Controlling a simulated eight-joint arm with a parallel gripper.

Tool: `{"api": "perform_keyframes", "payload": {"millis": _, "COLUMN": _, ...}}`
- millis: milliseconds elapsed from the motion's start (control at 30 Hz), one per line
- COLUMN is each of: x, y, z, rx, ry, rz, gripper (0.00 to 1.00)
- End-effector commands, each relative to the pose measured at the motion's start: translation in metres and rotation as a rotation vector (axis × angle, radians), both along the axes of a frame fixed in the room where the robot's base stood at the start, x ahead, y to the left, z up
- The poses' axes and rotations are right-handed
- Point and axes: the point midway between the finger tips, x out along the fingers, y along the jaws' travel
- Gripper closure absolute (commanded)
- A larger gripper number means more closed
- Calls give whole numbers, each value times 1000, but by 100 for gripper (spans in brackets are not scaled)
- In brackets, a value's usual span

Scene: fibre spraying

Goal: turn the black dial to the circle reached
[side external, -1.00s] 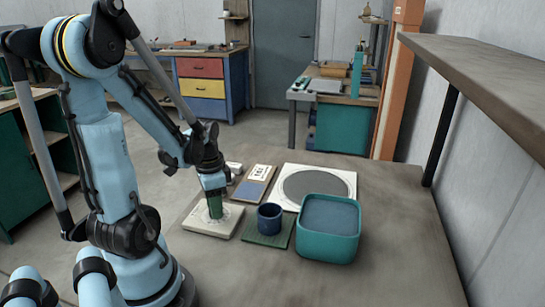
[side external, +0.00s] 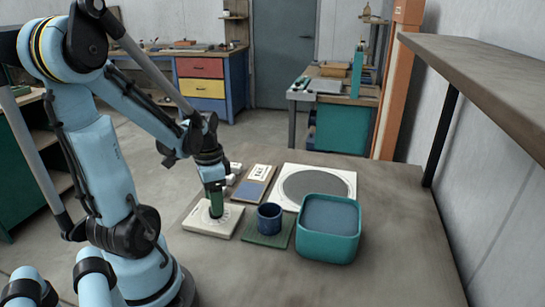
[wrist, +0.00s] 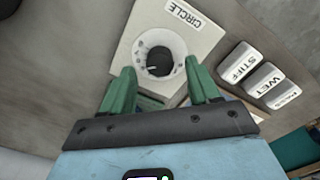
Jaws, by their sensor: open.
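The black dial (wrist: 160,60), with a white mark on it, sits in a pale ring with small markings on a cream plate (wrist: 203,42). The plate bears a "CIRCLE" label (wrist: 185,13). In the side view the plate (side external: 221,230) lies at the table's left, and my gripper hides the dial there. My gripper (wrist: 160,75) is open, its green fingers spread to either side of the dial and pointing at it. Nothing is between the fingers but the view of the dial. In the side view my gripper (side external: 216,211) is low over the plate. I cannot tell whether the fingers touch the dial.
White blocks marked "STIFF" (wrist: 238,62) and "WET" (wrist: 267,86) lie beside the plate. Behind is a white board (side external: 347,177) with a grey disc.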

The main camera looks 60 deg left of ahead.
Motion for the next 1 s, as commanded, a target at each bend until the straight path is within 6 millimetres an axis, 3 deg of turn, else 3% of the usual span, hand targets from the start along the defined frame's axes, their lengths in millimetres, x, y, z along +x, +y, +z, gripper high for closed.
{"api": "perform_keyframes", "payload": {"millis": 700, "x": 0, "y": 0, "z": 86, "rx": 0, "ry": 0, "rz": 0, "gripper": 39}}
{"api": "perform_keyframes", "payload": {"millis": 1000, "x": 0, "y": 0, "z": 100, "rx": 0, "ry": 0, "rz": 0, "gripper": 39}}
